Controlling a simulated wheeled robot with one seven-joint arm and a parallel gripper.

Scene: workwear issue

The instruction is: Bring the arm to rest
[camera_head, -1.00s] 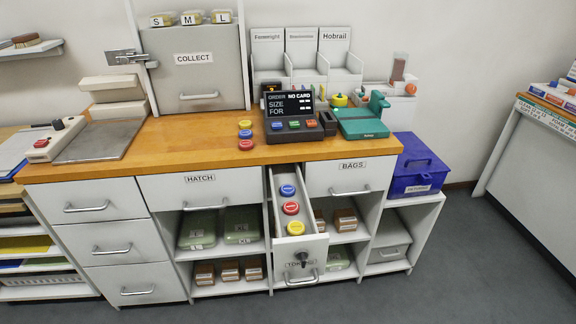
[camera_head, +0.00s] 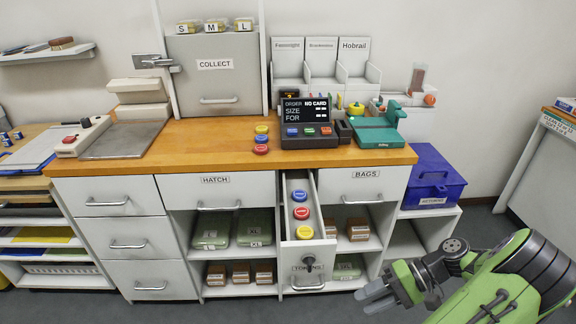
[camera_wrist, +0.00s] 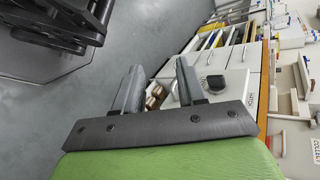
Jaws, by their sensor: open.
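My gripper (camera_head: 374,293) is at the lower right in the head view, on my green arm. It is low in front of the counter, to the right of the pulled-out tokens drawer (camera_head: 308,262). In the wrist view my gripper (camera_wrist: 158,85) shows two grey fingers standing apart with nothing between them. The fingers point toward the counter's drawers and shelves, which appear turned sideways. The open drawer holds a blue, a red and a yellow token (camera_head: 304,232). The fingers do not appear to touch anything.
A blue box (camera_head: 432,180) stands on a low shelf at the right. Grey floor (camera_wrist: 90,110) lies clear before the counter.

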